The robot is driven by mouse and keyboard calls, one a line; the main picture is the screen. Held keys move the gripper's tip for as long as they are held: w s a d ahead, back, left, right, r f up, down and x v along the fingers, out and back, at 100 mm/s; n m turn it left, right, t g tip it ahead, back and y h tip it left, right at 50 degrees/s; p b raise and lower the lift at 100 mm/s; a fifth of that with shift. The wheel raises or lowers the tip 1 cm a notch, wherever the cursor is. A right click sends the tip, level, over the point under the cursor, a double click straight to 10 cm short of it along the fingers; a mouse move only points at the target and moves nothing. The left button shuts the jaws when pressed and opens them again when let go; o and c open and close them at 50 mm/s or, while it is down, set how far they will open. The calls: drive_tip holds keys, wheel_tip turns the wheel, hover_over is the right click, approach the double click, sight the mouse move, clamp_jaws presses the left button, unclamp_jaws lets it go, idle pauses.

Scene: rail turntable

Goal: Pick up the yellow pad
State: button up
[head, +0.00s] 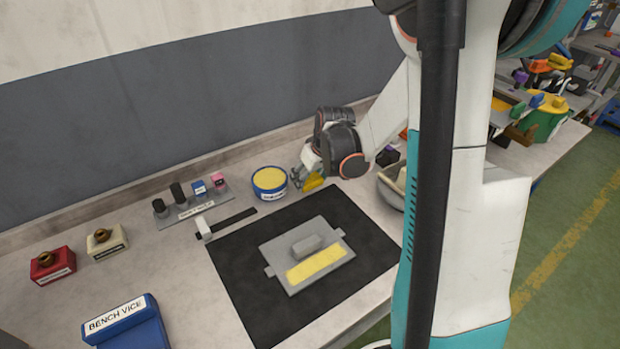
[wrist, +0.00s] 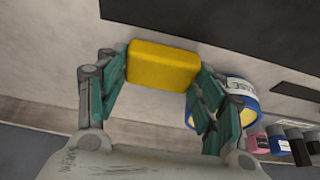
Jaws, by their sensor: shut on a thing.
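The yellow pad (wrist: 162,66) is a rounded block held between the two fingers of my gripper (wrist: 160,80) in the wrist view. My gripper is shut on it, with one finger against each side. In the head view my gripper (head: 309,180) is over the back of the bench, just right of a blue tub, and the yellow pad (head: 314,182) shows partly at its fingertips. I cannot tell how far the pad is above the bench.
The blue-rimmed tub with yellow contents (head: 269,182) stands close beside my gripper. A grey plate with a yellow strip (head: 290,248) lies on a black mat (head: 237,284). A small rack (head: 190,212), a blue bench vice (head: 127,325) and a grey bowl (head: 389,190) are around it.

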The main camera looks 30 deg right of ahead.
sight(310, 179)
wheel_tip(310, 179, up, 19)
drive_tip(key=p, duration=0.6)
